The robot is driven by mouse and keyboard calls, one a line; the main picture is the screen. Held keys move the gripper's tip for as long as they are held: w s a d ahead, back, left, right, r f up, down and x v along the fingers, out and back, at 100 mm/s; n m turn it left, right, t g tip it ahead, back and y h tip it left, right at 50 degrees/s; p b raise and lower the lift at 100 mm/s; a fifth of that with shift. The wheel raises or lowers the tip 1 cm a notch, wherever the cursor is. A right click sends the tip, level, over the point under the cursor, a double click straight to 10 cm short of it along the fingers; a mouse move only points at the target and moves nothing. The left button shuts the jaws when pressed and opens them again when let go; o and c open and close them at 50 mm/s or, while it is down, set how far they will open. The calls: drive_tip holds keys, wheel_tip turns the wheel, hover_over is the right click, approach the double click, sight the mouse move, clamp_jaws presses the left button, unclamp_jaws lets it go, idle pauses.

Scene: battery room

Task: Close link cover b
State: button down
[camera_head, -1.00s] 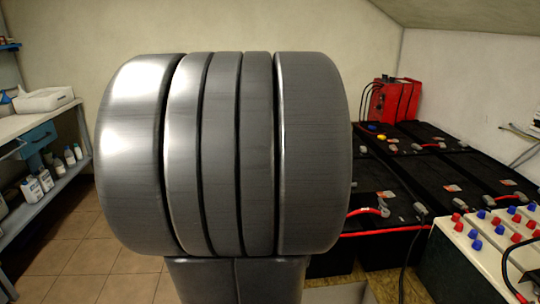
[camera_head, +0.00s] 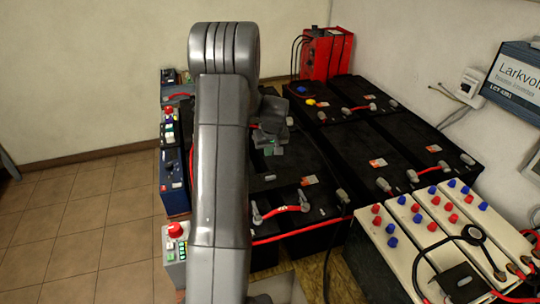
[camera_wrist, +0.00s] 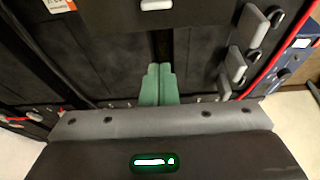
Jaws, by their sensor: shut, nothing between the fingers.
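My gripper (camera_head: 272,150) is over the black batteries in the head view, partly behind my own arm. In the wrist view its greenish fingers (camera_wrist: 157,78) are together, with nothing held. They point at dark battery tops near a gap between them. Grey terminal covers (camera_wrist: 252,25) (camera_wrist: 236,65) are right of the fingers, apart from them, each beside a dark ring-like part. In the head view, a red link (camera_head: 285,209) has grey covers (camera_head: 257,213) (camera_head: 305,199) at its ends, which look raised. I cannot tell which is link cover b; no letters are readable.
Several black batteries (camera_head: 420,145) fill the middle and right. Cream cells with red and blue caps (camera_head: 440,225) stand at front right. A red charger (camera_head: 325,53) is at the back. A box with a red button (camera_head: 175,243) stands left of my arm. Open tiled floor is far left.

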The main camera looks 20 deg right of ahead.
sight(268, 175)
wheel_tip(268, 175, down, 9)
drive_tip(key=p, duration=0.2)
drive_tip(key=shift+a+r+p, duration=0.1)
drive_tip(key=shift+p, duration=0.3)
drive_tip(key=shift+s, duration=0.5)
drive_tip(key=shift+s+f, duration=0.1)
drive_tip(key=shift+f, duration=0.1)
drive_tip(key=s+b, duration=0.8)
drive_tip(key=s, duration=0.3)
drive_tip(key=shift+s+a, duration=0.15)
drive_tip(key=shift+a, duration=0.25)
drive_tip(key=shift+s+f, duration=0.1)
